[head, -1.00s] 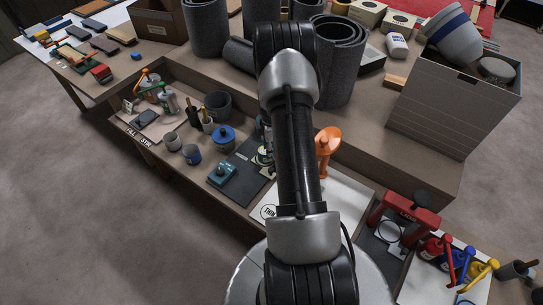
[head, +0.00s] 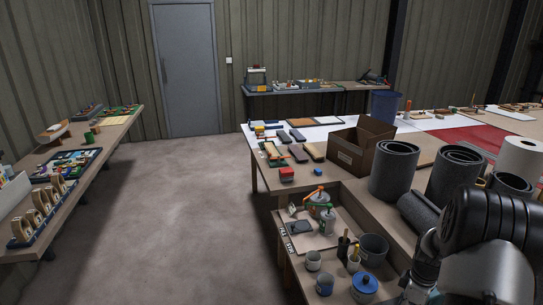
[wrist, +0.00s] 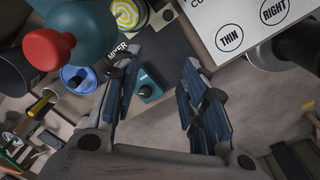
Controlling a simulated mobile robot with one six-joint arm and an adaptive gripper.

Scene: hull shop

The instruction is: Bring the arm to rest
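My gripper (wrist: 160,72) shows in the wrist view with its two blue-padded fingers spread apart. It is open, and nothing is held between the pads. A teal box with a dark knob (wrist: 148,88) lies beyond the left finger, on a dark mat marked MIXER. In the head view my arm fills the lower right corner, over the workbench. My gripper cannot be made out clearly there.
A blue-lidded pot (head: 364,286) and cups stand on the low bench shelf beside my arm. Grey foam rolls (head: 394,170) and a cardboard box (head: 361,145) stand on the upper bench. A white board (wrist: 240,22) lies near the right finger. The floor (head: 190,220) at left is open.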

